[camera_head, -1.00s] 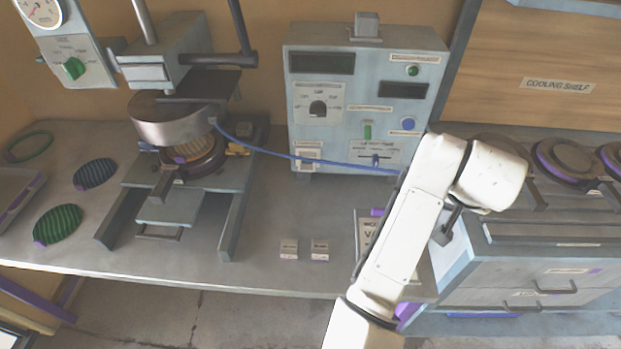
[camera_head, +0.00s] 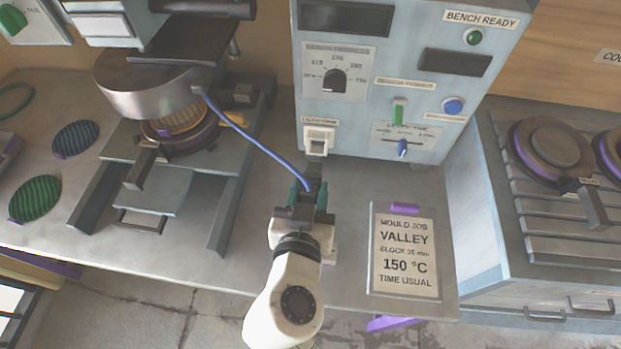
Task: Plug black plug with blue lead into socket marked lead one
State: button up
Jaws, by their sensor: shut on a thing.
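My gripper (camera_head: 309,192) is in the lower middle of the head view, in front of the control box (camera_head: 371,85). It is shut on the black plug (camera_head: 313,184), which is mostly hidden between the fingers. The blue lead (camera_head: 250,138) runs from the press's round heated head (camera_head: 150,83) down to the plug. The white socket (camera_head: 319,138) is at the lower left of the control box, under a small label that seems to read lead one. The gripper is just below the socket in the picture. I cannot tell whether the plug touches it.
The press (camera_head: 172,188) stands to the left. A job card (camera_head: 404,252) reading Valley, 150 °C lies to the right of my arm. A cooling rack (camera_head: 572,222) with round dark plates is at the right. The bench between the press and my gripper is clear.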

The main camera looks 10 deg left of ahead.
aim_at(314, 163)
jog(key=shift+w+a+f, duration=0.1)
jog(key=shift+w+a, duration=0.05)
jog(key=shift+a, duration=0.05)
jog(key=shift+x, duration=2.5)
jog(key=shift+f+b, duration=0.15)
jog(key=shift+b, duration=1)
jog(key=shift+b+x, duration=1.05)
jog(key=shift+x, duration=0.9)
jog(key=o, duration=1.1)
jog(key=b+v, duration=0.1)
jog(key=v, duration=0.9)
jog(key=shift+s, duration=0.35)
